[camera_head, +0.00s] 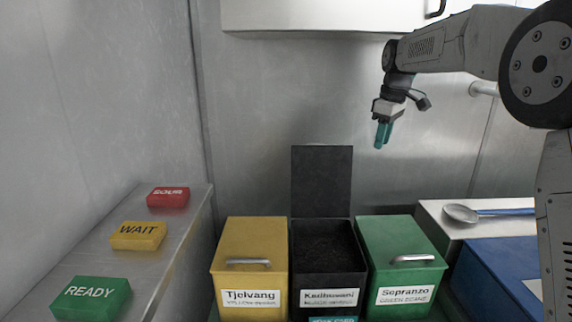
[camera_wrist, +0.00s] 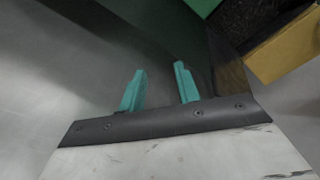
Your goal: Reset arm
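My gripper (camera_head: 383,134) hangs in the air above and behind the bins, up and to the right of the open black lid, touching nothing. In the wrist view its two teal fingers (camera_wrist: 160,88) stand apart with nothing between them. The arm reaches in from the right side of the head view. Below stand a closed yellow bin (camera_head: 250,262) labelled Tjelvang, a black bin (camera_head: 326,252) with its lid (camera_head: 321,180) upright and dark contents inside, and a closed green bin (camera_head: 402,250) labelled Sopranzo.
A metal ledge (camera_head: 180,237) at left holds red SOUR (camera_head: 168,197), yellow WAIT (camera_head: 138,236) and green READY (camera_head: 90,298) blocks. A spoon with a blue handle (camera_head: 490,212) lies on a white surface at right, behind a blue bin (camera_head: 497,275). A white cabinet (camera_head: 300,15) hangs above.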

